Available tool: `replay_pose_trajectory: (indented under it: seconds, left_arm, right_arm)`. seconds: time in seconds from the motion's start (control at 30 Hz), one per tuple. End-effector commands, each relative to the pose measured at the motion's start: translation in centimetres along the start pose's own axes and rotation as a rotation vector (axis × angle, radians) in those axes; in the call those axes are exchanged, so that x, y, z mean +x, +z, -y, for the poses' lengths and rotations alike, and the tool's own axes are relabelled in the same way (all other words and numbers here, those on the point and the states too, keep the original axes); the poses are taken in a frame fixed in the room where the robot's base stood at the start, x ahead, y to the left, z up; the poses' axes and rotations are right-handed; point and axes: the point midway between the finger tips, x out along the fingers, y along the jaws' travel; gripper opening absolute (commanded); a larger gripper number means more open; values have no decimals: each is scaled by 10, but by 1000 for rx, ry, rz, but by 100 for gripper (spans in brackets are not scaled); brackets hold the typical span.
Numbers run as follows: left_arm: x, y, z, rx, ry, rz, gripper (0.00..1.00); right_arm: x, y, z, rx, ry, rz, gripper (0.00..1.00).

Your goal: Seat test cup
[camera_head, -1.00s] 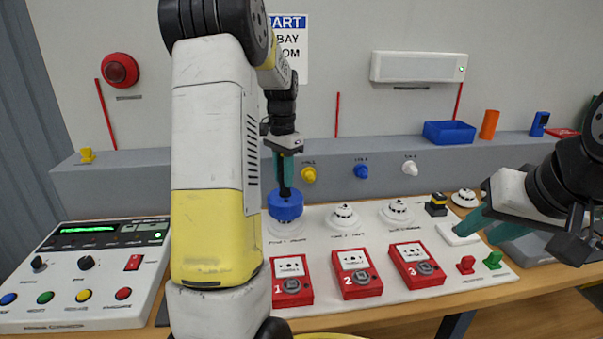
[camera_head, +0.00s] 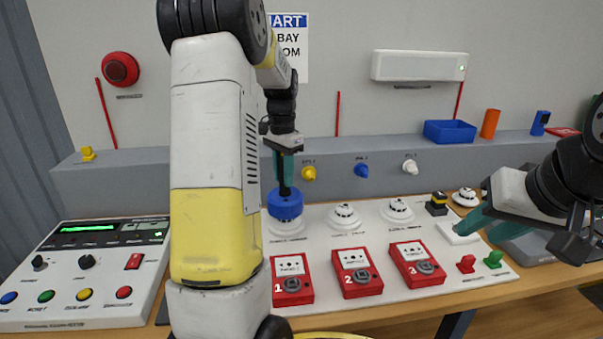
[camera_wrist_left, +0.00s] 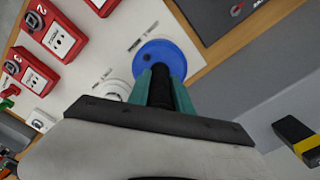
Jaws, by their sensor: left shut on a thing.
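The blue test cup (camera_head: 285,206) is upright at the leftmost smoke detector (camera_head: 287,230) on the white board, with the white base showing below its rim. Whether it rests on the detector or is just above it I cannot tell. My left gripper (camera_head: 284,180) is shut on the cup's dark stem from above. In the left wrist view the teal fingers (camera_wrist_left: 161,88) clasp the black stem, and the blue cup (camera_wrist_left: 168,58) hides what is beneath. My right gripper (camera_head: 473,223) is low by a white pad (camera_head: 456,233); its finger gap is unclear.
Two more detectors (camera_head: 344,216) (camera_head: 397,210) stand to the right. Red call points (camera_head: 357,273) line the board's front. A control panel (camera_head: 85,275) is at left. The grey ledge (camera_head: 330,184) behind has coloured knobs and a blue bin (camera_head: 449,132).

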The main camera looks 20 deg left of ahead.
Motion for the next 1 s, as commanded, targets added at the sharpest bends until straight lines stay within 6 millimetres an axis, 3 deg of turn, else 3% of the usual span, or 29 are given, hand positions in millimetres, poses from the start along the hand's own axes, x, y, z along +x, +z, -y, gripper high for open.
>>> replay_pose_trajectory:
  seconds: [1.0]
  left_arm:
    - [8, 0, 0, 0, 0, -1, 0]
  right_arm:
    - [0, 0, 0, 0, 0, 0, 36]
